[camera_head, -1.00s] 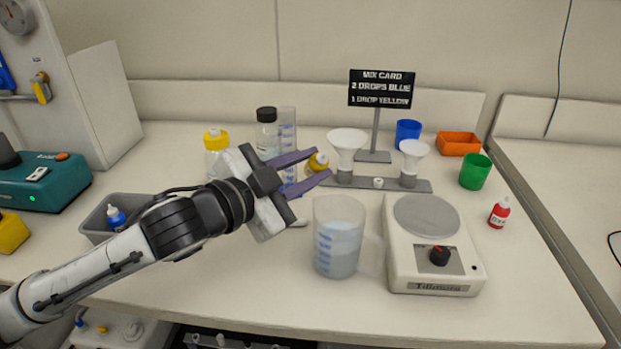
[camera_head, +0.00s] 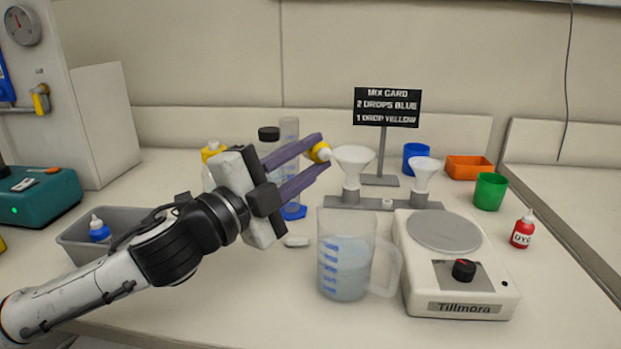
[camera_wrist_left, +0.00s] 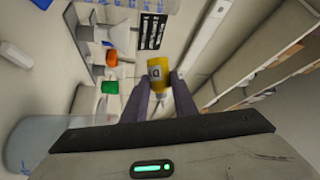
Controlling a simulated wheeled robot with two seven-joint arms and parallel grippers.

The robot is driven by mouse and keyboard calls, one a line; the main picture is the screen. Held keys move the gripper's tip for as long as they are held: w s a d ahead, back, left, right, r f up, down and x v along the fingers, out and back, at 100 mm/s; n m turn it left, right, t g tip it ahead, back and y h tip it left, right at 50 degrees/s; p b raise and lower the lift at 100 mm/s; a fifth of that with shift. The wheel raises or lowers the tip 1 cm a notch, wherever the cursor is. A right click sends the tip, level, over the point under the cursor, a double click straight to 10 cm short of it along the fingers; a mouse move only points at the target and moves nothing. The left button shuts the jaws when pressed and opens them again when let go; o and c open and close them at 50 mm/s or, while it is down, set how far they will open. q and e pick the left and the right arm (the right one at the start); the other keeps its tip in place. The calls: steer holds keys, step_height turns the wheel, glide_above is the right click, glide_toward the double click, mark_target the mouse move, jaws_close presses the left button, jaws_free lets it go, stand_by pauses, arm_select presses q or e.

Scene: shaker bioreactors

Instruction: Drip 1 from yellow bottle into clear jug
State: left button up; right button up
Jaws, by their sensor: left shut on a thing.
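My left gripper (camera_head: 322,153) is shut on a small yellow bottle (camera_head: 319,152), held in the air above and slightly left of the clear jug. The bottle lies tilted between the purple fingers, with a pale end toward the right; the fingers hide part of it. In the left wrist view the yellow bottle (camera_wrist_left: 160,74) shows its label between the fingertips. The clear jug (camera_head: 346,262) stands upright on the bench, with blue markings, pale liquid and a handle on its right. It is apart from the bottle. My right gripper is not in view.
Behind are a funnel rack (camera_head: 375,203) and the mix card (camera_head: 387,107). A red dropper bottle (camera_head: 522,232) stands at right.

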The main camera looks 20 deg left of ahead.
mark_target(326, 156)
arm_select(q)
steer(key=shift+s+d+r+m+h+b, duration=0.2)
steer(key=shift+s+d+m+h+b, duration=0.15)
steer(key=shift+s+d+m, duration=0.35)
steer(key=shift+s+d+r+m+t, duration=0.1)
steer(key=shift+s+d+m+t, duration=0.2)
steer(key=shift+s+d, duration=0.15)
steer(key=m, duration=0.1)
steer(key=s+d+m+h+b, duration=0.1)
steer(key=m, duration=0.1)
steer(key=shift+s+d+r+h+b, duration=0.2)
steer(key=shift+d+r+h+b, duration=0.05)
steer(key=shift+d+r+b, duration=0.1)
steer(key=shift+r+m+h, duration=0.15)
steer(key=shift+m+h, duration=0.25)
steer(key=shift+m, duration=0.2)
steer(key=shift+s+r, duration=0.1)
steer(key=shift+b, duration=0.3)
